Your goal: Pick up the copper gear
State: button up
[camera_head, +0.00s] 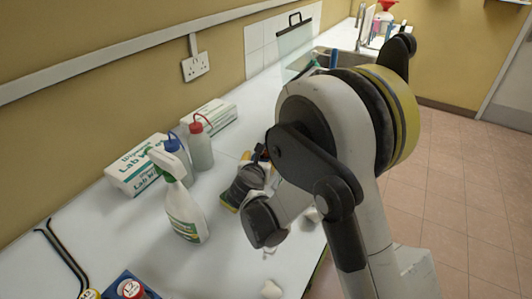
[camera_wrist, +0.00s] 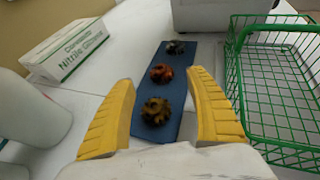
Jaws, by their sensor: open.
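In the wrist view, three gear-like parts lie in a row on a blue mat (camera_wrist: 186,91). The copper gear (camera_wrist: 161,73) is the reddish one in the middle. A brass-coloured gear (camera_wrist: 156,110) lies nearer and a dark grey gear (camera_wrist: 176,47) lies farther off. My gripper (camera_wrist: 160,79) is open, its two yellow fingers wide apart. In the picture the brass and copper gears show between the fingers; neither is gripped. How high the fingers are above the mat is hard to tell. In the head view my arm covers much of the bench and I cannot make out the gears.
A green wire basket (camera_wrist: 232,75) stands close to the right of the mat. A nitrile gloves box (camera_wrist: 62,50) lies at the left, with a white container (camera_wrist: 30,110) nearer. In the head view, a spray bottle (camera_head: 184,212) and wash bottles (camera_head: 201,150) stand on the white bench.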

aim_at(265, 152)
jog(key=shift+b+x, duration=0.35)
jog(key=shift+x, duration=0.65)
jog(key=b+x, duration=0.2)
jog(key=x, duration=0.2)
jog(key=shift+w+d, duration=0.2)
jog(key=shift+r, duration=0.1)
jog(key=c, duration=1.4)
